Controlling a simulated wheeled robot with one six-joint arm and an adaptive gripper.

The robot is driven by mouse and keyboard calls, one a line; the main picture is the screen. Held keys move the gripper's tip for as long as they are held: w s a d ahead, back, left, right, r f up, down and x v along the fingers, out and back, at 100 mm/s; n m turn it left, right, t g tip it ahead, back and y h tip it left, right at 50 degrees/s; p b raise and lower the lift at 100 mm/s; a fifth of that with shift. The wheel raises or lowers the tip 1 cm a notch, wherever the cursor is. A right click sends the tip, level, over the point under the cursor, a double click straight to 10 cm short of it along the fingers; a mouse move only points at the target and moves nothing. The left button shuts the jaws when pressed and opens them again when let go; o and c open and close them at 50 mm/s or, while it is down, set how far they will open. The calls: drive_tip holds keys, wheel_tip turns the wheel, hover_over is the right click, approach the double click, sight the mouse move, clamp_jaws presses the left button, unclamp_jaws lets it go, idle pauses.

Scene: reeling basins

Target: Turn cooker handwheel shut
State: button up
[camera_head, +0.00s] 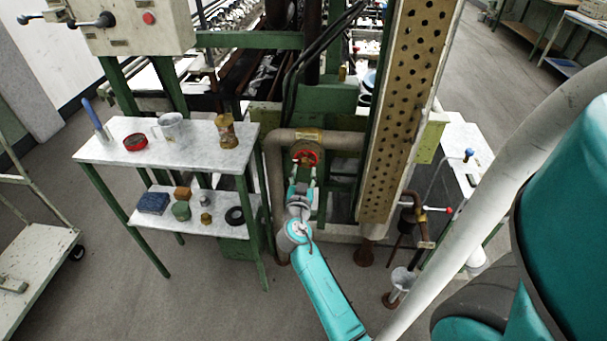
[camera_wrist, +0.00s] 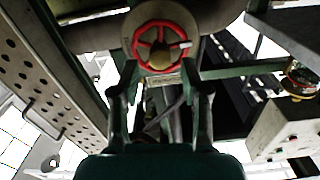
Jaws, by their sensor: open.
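The cooker handwheel (camera_head: 306,156) is a small red spoked wheel on a valve at the grey pipe, below a brass-coloured plate. In the wrist view the handwheel (camera_wrist: 161,46) shows a red rim, several spokes, a brass-coloured hub and a pale mark on its right side. My gripper (camera_head: 302,190) is just below the handwheel in the head view. In the wrist view my gripper (camera_wrist: 160,92) is open, its fingers apart and empty, with the wheel beyond the fingertips. I cannot see any contact with the wheel.
A tall perforated panel (camera_head: 408,110) stands close on the right. A marble-topped table (camera_head: 190,152) with a mug, tins and a lower shelf stands on the left. A pipe (camera_head: 275,180) runs down beside the valve.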

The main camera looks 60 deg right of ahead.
sight(305, 161)
drive_tip(key=shift+n, duration=0.7)
drive_tip(key=shift+d, duration=0.1)
drive_tip(key=shift+x, duration=1.35)
clamp_jaws()
drive_tip(key=m, duration=0.4)
drive_tip(key=shift+m, duration=0.3)
drive_tip(key=m, duration=0.5)
drive_tip(key=shift+m, duration=0.3)
drive_tip(key=m, duration=0.9)
